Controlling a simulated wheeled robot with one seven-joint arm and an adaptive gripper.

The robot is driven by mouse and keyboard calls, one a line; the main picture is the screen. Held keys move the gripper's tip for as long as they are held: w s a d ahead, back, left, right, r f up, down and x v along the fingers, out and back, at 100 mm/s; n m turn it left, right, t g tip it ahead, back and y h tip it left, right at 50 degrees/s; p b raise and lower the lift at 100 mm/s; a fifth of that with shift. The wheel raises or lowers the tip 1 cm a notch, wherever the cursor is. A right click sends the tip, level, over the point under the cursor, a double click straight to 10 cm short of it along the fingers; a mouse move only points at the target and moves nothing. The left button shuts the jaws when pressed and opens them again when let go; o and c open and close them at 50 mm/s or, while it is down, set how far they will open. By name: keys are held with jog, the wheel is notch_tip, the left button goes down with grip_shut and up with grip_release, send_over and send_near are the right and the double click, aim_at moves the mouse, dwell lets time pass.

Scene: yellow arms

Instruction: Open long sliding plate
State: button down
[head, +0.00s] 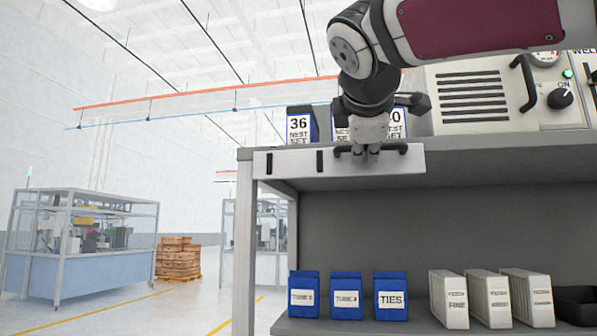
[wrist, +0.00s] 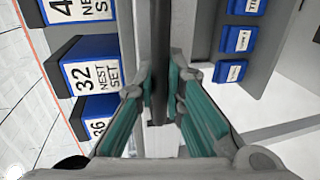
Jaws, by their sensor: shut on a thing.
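The long sliding plate (head: 295,162) is a pale grey strip along the front edge of the shelf top in the head view, with two dark slots at its left part. A black bar handle (head: 400,148) sits on its right part. My gripper (head: 367,152) points down at the handle's middle and is shut on it. In the wrist view the teal-padded fingers of my gripper (wrist: 163,85) stand on either side of the dark handle bar (wrist: 158,100). The middle of the handle is hidden by the fingers in the head view.
Blue labelled boxes (head: 300,126) stand on the shelf top behind the plate. A control panel (head: 475,95) is at the right. Blue boxes (head: 345,296) and white boxes (head: 489,298) stand on the lower shelf. Left of the shelf is open floor.

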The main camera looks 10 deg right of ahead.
jog(key=c, duration=1.7)
grip_release()
jog(key=shift+o, duration=0.2)
jog(key=v, duration=1.2)
